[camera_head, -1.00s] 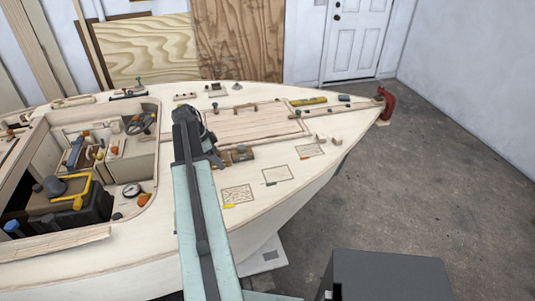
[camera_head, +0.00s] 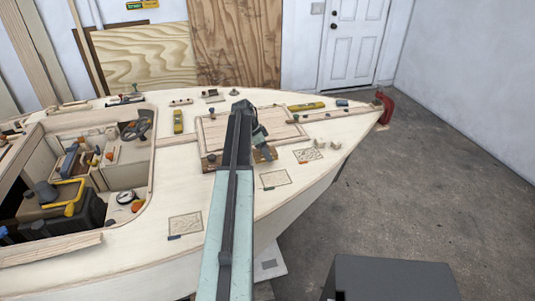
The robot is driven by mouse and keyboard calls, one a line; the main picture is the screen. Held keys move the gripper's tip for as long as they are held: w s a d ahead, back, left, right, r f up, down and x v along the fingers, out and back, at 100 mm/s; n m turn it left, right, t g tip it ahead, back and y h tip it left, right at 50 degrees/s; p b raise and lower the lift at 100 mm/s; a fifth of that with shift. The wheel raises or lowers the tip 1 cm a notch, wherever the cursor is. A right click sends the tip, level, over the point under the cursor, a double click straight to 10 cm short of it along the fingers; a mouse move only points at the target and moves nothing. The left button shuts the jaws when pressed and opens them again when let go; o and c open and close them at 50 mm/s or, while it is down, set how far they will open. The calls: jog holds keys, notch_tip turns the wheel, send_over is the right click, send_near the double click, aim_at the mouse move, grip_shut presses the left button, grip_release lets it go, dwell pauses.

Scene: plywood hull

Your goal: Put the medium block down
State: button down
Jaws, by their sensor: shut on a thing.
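My gripper (camera_head: 262,146) is at the far end of my arm, low over the boat deck (camera_head: 165,180), at the right end of a brown wooden piece (camera_head: 211,161). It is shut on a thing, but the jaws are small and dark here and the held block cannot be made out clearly. Two small pale blocks (camera_head: 318,143) stand on the deck right of the gripper, close to a marked rectangle. My arm hides the middle of the brown piece. Whether the held block touches the deck cannot be told.
Marked rectangles (camera_head: 275,179) lie along the deck's near side, another (camera_head: 186,222) nearer me. A raised hatch panel (camera_head: 280,126) lies behind the gripper. An open cockpit (camera_head: 120,170) is at left. A yellow tool (camera_head: 307,106) and red fitting (camera_head: 384,108) are toward the bow.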

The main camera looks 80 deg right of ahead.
aim_at(268, 146)
jog(key=d, duration=0.5)
jog(key=shift+s+f, duration=0.1)
jog(key=shift+f, duration=0.15)
jog(key=f+b, duration=0.2)
jog(key=b, duration=0.1)
jog(key=f+b, duration=0.1)
jog(key=f, duration=0.1)
jog(key=shift+d, duration=0.35)
jog(key=shift+r, duration=0.2)
jog(key=shift+a+f, duration=0.1)
jog(key=shift+f, duration=0.15)
jog(key=shift+c, duration=2.2)
grip_release()
jog(key=shift+a+b, duration=0.15)
jog(key=shift+b, duration=0.2)
